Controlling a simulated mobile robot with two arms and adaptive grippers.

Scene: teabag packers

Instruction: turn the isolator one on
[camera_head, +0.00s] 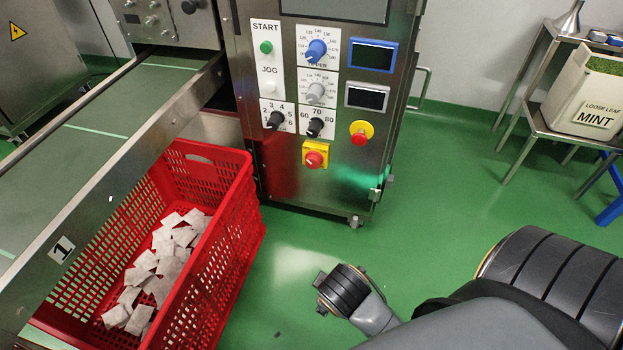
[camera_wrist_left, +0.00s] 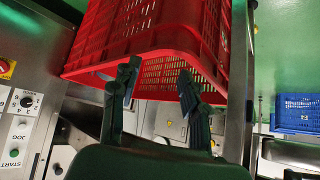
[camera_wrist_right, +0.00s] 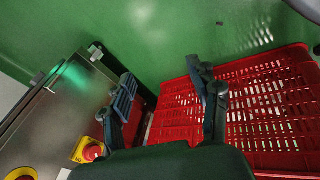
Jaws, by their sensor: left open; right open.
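The isolator, a red knob on a yellow square plate (camera_head: 314,156), sits low on the steel machine panel (camera_head: 345,185) in the head view. It also shows at the lower left of the right wrist view (camera_wrist_right: 91,150) and at the left edge of the left wrist view (camera_wrist_left: 5,68). Its setting is too small to read. My left gripper (camera_wrist_left: 158,72) is open and empty, with the red crate behind its fingers. My right gripper (camera_wrist_right: 161,75) is open and empty, apart from the isolator, which lies left of its fingers. Neither gripper shows in the head view.
A red crate (camera_head: 245,215) with several teabags (camera_head: 165,262) stands beside the panel, under the conveyor (camera_head: 110,130) marked 1. A round emergency stop (camera_head: 361,132) sits above and right of the isolator.

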